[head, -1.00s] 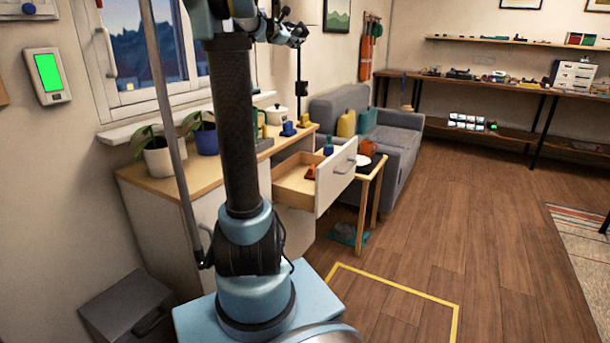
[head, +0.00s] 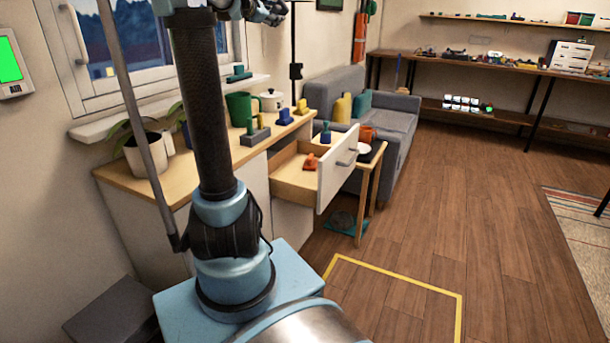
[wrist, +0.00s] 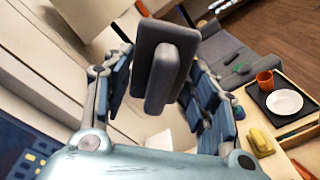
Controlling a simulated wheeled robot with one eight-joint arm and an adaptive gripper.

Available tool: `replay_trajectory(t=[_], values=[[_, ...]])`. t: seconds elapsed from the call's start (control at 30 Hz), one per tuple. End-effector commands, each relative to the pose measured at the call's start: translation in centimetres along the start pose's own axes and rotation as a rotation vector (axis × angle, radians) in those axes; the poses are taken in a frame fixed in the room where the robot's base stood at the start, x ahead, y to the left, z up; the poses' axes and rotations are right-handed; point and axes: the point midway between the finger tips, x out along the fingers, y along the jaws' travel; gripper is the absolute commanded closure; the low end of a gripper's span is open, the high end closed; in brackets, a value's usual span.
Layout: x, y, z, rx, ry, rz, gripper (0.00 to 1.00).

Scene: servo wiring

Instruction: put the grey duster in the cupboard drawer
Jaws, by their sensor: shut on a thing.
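The grey duster (wrist: 165,62), a dark block with a bar-like grip, is held between the fingers of my gripper (wrist: 163,92) in the wrist view. My gripper is shut on it. In the head view, my gripper (head: 266,12) is at the top edge, high above the cupboard top, and the duster cannot be made out there. The cupboard drawer (head: 336,172) is pulled open, to the right of and below my gripper. An orange-red object (head: 310,162) lies inside it, with bare wooden floor around it.
The cupboard top (head: 170,178) bears potted plants, a green mug (head: 240,108), a white pot (head: 272,100) and several small coloured handled blocks. A small table (head: 372,165) with a tray stands just beyond the drawer. A grey sofa (head: 395,118) is behind.

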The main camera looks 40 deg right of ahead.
Motion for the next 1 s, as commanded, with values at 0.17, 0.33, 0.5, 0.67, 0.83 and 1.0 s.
replay_trajectory(t=[0.17,0.33,0.5,0.67,0.83,1.0], values=[[2.2,-4.5,0.3,0.021,-0.032,-0.123,0.85],[4.8,-12.6,-0.2,0.089,-0.094,-0.39,0.85],[6.0,-20.4,-1.5,0.221,-0.17,-0.695,0.85],[6.4,-27.0,-2.9,0.412,-0.252,-0.978,0.85],[5.8,-34.6,-5.3,0.739,-0.367,-1.283,0.85],[4.2,-41.3,-8.3,1.135,-0.486,-1.482,0.85]])
